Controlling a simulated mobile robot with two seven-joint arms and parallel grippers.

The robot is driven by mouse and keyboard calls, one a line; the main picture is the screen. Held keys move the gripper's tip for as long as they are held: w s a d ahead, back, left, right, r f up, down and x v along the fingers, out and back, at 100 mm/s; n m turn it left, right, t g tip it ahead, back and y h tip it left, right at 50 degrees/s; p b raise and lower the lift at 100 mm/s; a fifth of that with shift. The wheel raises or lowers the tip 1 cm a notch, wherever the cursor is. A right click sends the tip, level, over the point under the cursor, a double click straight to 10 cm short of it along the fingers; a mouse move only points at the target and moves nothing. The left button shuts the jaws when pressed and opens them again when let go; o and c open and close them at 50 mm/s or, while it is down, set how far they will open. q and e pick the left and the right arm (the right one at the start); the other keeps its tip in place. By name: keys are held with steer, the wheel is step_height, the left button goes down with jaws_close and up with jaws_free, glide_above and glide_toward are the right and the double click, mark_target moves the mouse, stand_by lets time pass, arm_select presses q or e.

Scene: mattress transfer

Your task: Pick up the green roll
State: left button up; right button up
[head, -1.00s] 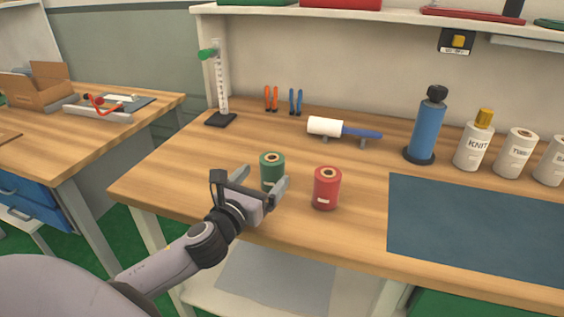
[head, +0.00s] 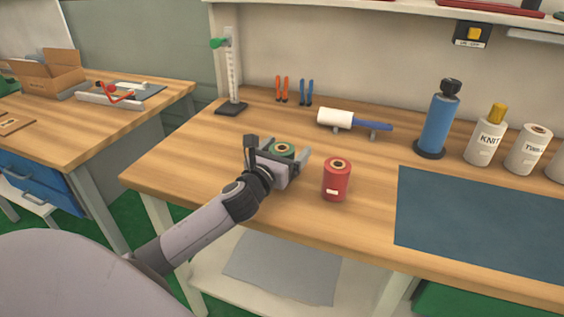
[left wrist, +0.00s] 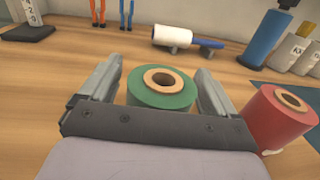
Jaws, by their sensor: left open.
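The green roll (head: 283,149) stands upright on the wooden bench, partly hidden behind my left gripper in the head view. In the left wrist view the green roll (left wrist: 162,88) sits between the two fingers, its brown core facing up. My left gripper (head: 284,157) is open, with one finger on each side of the roll. In the left wrist view a narrow gap shows beside each finger of the left gripper (left wrist: 158,92); I cannot tell whether either touches lower down. My right gripper is not in view.
A red roll (head: 336,180) stands just right of my left gripper, close to its right finger in the wrist view (left wrist: 275,120). A white roller with blue handle (head: 352,121) lies behind. A dark blue mat (head: 480,220) covers the bench's right. Bench left of the gripper is clear.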

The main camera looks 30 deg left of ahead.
arm_select(q)
steer(key=c, duration=1.2)
steer(key=shift+r, duration=0.1)
